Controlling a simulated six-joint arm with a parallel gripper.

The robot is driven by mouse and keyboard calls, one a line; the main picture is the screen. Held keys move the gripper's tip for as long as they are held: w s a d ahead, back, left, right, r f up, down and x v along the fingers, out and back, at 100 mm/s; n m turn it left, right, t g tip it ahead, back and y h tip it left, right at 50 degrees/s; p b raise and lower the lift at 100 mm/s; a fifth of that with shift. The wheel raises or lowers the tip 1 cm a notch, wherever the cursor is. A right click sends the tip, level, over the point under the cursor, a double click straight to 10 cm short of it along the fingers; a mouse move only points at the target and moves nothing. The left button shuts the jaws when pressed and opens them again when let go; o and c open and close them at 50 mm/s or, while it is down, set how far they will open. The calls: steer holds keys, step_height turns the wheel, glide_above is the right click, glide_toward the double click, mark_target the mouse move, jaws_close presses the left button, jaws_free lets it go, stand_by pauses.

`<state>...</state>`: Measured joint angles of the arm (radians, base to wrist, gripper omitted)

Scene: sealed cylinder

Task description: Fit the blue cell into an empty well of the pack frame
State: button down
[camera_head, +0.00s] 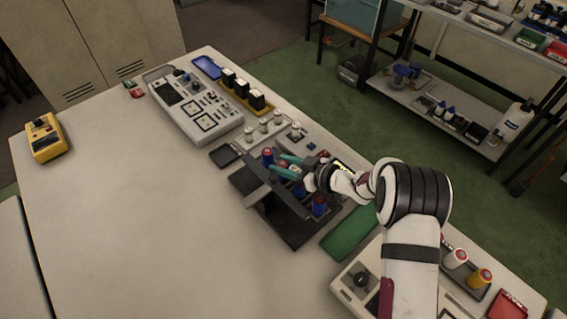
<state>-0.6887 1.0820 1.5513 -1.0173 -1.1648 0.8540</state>
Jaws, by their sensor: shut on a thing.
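The dark pack frame (272,203) stands on the table near the middle of the view, with blue cells in it. My gripper (283,167), with teal fingers, reaches in from the right over the far side of the frame. It is shut on a blue cell (281,168), partly hidden by the fingers. I cannot tell whether this cell is above or inside a well. The wells are too small to make out.
A grey control panel (195,108) and several small cylinders (263,126) stand beyond the frame. A yellow meter (45,140) is far left.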

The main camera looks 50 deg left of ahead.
steer(key=shift+f, duration=0.25)
steer(key=shift+c, duration=2.3)
jaws_free()
